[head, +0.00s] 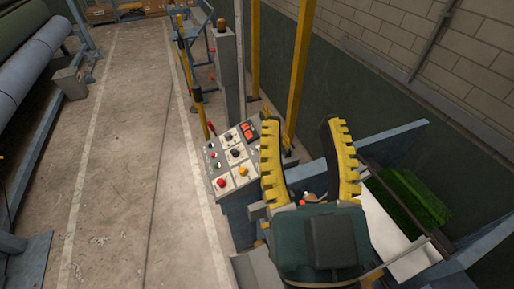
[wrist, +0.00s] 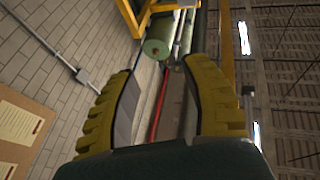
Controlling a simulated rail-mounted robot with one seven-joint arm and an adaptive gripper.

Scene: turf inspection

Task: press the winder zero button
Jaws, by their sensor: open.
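A sloped grey control panel (head: 228,163) stands near the middle of the head view. It carries red, green, black and yellow controls, with a red button (head: 222,182) and a yellow button (head: 243,171) at its near edge. A red-orange block (head: 249,131) sits at its far right corner. The labels are too small to read, so I cannot tell which control is the winder zero button. My gripper (head: 299,122), with yellow ribbed fingers, is open and empty. It appears just right of the panel, and its left finger overlaps the panel's right edge. The wrist view shows no panel between the fingers (wrist: 160,68).
Yellow posts (head: 299,70) rise behind the panel. A grey post (head: 226,70) with an orange top stands beyond it. Green turf (head: 408,197) lies at the right behind a blue-grey frame. A large roll (head: 25,75) is at far left; the concrete floor (head: 130,150) between is clear.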

